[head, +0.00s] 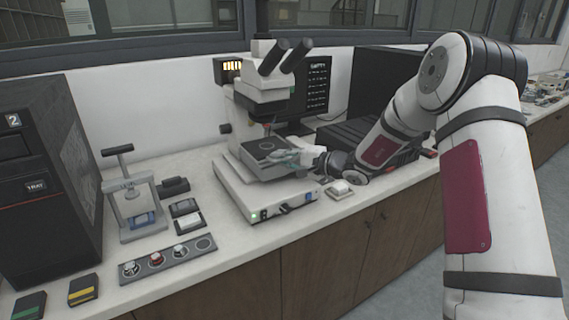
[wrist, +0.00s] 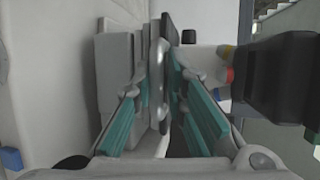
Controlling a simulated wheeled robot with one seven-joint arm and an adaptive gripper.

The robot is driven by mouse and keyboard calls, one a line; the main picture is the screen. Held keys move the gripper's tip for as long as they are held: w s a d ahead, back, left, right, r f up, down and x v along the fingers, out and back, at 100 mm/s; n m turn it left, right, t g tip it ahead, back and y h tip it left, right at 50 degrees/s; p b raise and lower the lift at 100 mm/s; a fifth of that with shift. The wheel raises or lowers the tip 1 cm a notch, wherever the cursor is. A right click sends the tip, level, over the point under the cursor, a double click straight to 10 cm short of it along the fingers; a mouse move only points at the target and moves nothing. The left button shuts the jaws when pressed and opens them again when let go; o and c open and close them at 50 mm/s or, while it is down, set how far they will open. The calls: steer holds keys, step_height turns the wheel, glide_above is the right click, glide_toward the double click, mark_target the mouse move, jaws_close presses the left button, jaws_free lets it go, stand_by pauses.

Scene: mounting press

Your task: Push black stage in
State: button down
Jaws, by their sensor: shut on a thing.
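The black stage (head: 257,145) is a flat dark plate with a round mark, under the objective of the white microscope (head: 262,90). My gripper (head: 288,156), with teal fingers, is at the stage's right front edge. In the wrist view my gripper (wrist: 162,88) has its fingers on both sides of the dark stage edge (wrist: 166,35) and is shut on it. The fingers and a light grey part hide some of the contact, and how far the stage sits out is hard to tell.
The microscope's white base (head: 262,195) stands near the counter front. A mounting press (head: 133,195) and a grey strip with several round samples (head: 168,258) are at left. Dark monitors (head: 383,85) stand behind my arm.

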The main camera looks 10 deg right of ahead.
steer(key=shift+s+d+f, duration=0.1)
steer(key=shift+s+f, duration=0.05)
steer(key=shift+f, duration=0.25)
steer(key=c, duration=1.7)
jaws_free()
steer(key=shift+r, duration=0.2)
steer(key=v, duration=1.2)
